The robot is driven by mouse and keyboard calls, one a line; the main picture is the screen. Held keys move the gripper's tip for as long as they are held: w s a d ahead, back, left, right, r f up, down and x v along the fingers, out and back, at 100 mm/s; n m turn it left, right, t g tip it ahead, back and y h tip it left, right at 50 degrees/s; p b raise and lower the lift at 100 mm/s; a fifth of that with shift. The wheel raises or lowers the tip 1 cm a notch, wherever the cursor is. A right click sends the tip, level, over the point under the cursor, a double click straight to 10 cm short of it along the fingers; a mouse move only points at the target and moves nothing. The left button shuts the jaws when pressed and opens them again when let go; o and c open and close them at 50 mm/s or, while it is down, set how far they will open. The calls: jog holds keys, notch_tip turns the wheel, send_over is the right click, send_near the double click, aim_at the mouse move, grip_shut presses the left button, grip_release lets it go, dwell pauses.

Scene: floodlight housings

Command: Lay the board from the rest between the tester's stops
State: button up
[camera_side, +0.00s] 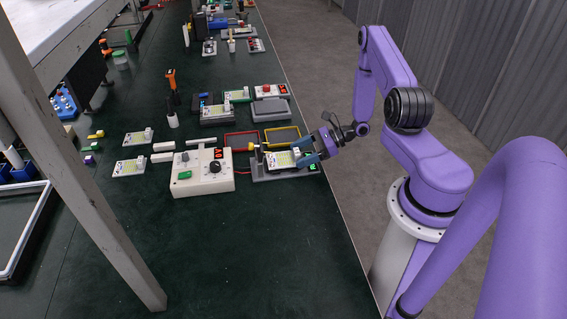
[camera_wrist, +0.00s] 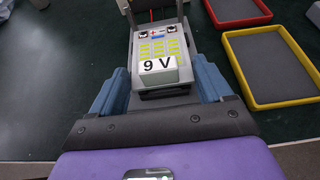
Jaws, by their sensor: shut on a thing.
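The board (camera_side: 280,159) is pale with rows of yellow-green patches and a white block marked "9 V"; it fills the middle of the wrist view (camera_wrist: 152,48). My gripper (camera_side: 301,155) is shut on it, with a blue finger on each side in the wrist view (camera_wrist: 158,85). In the side view the board is over the grey tester bed (camera_side: 262,177), which has a small green display at its right. Grey uprights flank the board's far end in the wrist view. I cannot tell whether the board touches the bed. The bed under the board is hidden.
A cream box (camera_side: 203,182) with a red display and black knob stands left of the bed. A red tray (camera_side: 240,139) and a yellow tray (camera_side: 283,137) lie just behind. Grey blocks and other boards stand farther back. The near bench is clear.

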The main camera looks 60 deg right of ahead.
jog(key=shift+f, duration=0.2)
jog(key=o, duration=1)
jog(key=v, duration=1.7)
jog(key=w+a+r+n+g+h, duration=0.1)
jog(key=a+r+n+g, duration=0.55)
jog(key=a+n, duration=0.35)
jog(key=w+a+r+n+g+h, duration=0.1)
jog(key=a+r+n+g+h, duration=0.1)
jog(key=a+r+n+g, duration=0.5)
jog(key=s+a+r+n+t+h, duration=0.1)
jog(key=s+a+r+n+h, duration=0.1)
jog(key=s+a+n, duration=0.2)
jog(key=s+a+r+n+t+h, duration=0.1)
jog(key=s+a+n, duration=0.4)
jog(key=n, duration=0.6)
jog(key=s+a+r+n+t+h, duration=0.2)
jog(key=s+a+r+n+h, duration=0.1)
jog(key=a+n, duration=0.3)
jog(key=shift+s+r+n, duration=0.3)
jog(key=shift+s+n, duration=0.4)
jog(key=shift+n, duration=0.1)
